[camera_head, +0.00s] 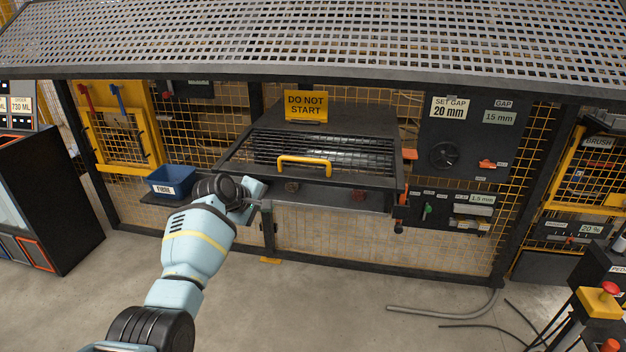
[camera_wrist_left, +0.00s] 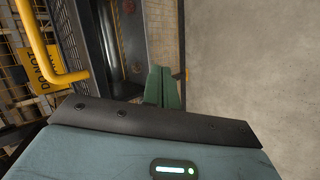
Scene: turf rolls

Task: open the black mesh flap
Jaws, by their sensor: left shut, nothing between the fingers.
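The black mesh flap (camera_head: 340,180) is a dark framed guard over the ribbed rollers in the middle of the machine. It lies sloping toward me and looks closed. A yellow bar handle (camera_head: 305,159) is fixed to its front. In the left wrist view the yellow handle (camera_wrist_left: 38,40) shows at the upper left. My left gripper (camera_head: 258,208) is shut and empty, at the front left of the flap, below and left of the handle and apart from it. Its fingertips (camera_wrist_left: 164,86) are together in the left wrist view. My right gripper is not in view.
A yellow "DO NOT START" sign (camera_head: 306,105) stands behind the flap. A blue bin (camera_head: 171,182) sits left of my gripper. Control panels (camera_head: 468,135) are on the right. A perforated canopy (camera_head: 320,35) overhangs the machine. The floor in front is mostly clear, with a pipe (camera_head: 440,311).

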